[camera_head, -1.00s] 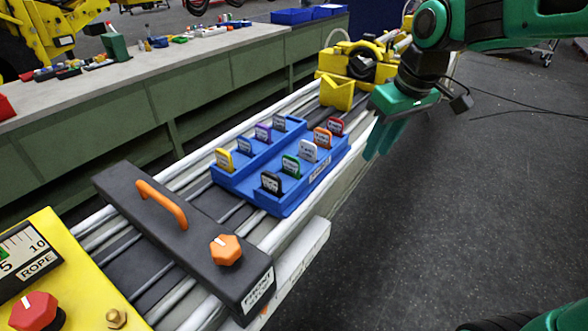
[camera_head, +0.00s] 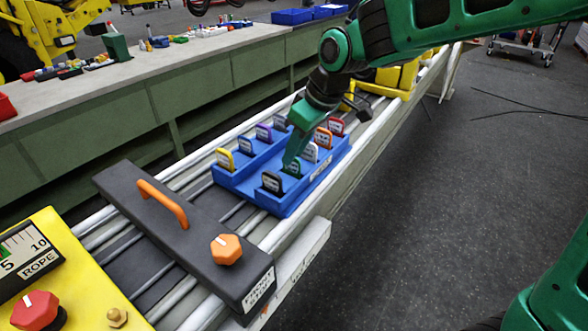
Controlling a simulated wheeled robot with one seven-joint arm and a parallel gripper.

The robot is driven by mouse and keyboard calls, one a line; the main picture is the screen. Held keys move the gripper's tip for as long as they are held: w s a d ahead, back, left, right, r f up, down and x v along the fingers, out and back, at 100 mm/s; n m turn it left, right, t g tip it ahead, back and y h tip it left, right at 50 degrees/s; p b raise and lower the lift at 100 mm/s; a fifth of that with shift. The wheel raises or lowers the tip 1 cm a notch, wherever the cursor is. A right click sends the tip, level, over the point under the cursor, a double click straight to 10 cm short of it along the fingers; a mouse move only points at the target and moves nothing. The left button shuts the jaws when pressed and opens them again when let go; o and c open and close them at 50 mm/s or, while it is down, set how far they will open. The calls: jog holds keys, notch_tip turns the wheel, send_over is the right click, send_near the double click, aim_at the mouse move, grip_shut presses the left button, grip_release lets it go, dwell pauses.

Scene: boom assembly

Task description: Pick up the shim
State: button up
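A blue tray (camera_head: 226,180) on the roller rails holds two rows of upright labelled tags. The front row has a black tag (camera_head: 271,183), a green tag (camera_head: 291,170), a white tag (camera_head: 310,154), an orange tag (camera_head: 323,138) and a red tag (camera_head: 336,127). The back row includes a yellow tag (camera_head: 224,159) and a purple tag (camera_head: 263,133). The labels are too small to read, so I cannot tell which is the shim. My green gripper (camera_head: 290,160) points down at the green tag, partly covering it. I cannot tell whether its fingers touch or grip it.
A black bar with an orange handle (camera_head: 163,205) and orange knob (camera_head: 226,249) lies across the rails in front of the tray. A yellow panel (camera_head: 75,285) is at the lower left. A grey workbench (camera_head: 150,85) runs behind; open floor lies right.

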aim_at(295, 168)
jog(key=shift+x, duration=1.6)
grip_shut()
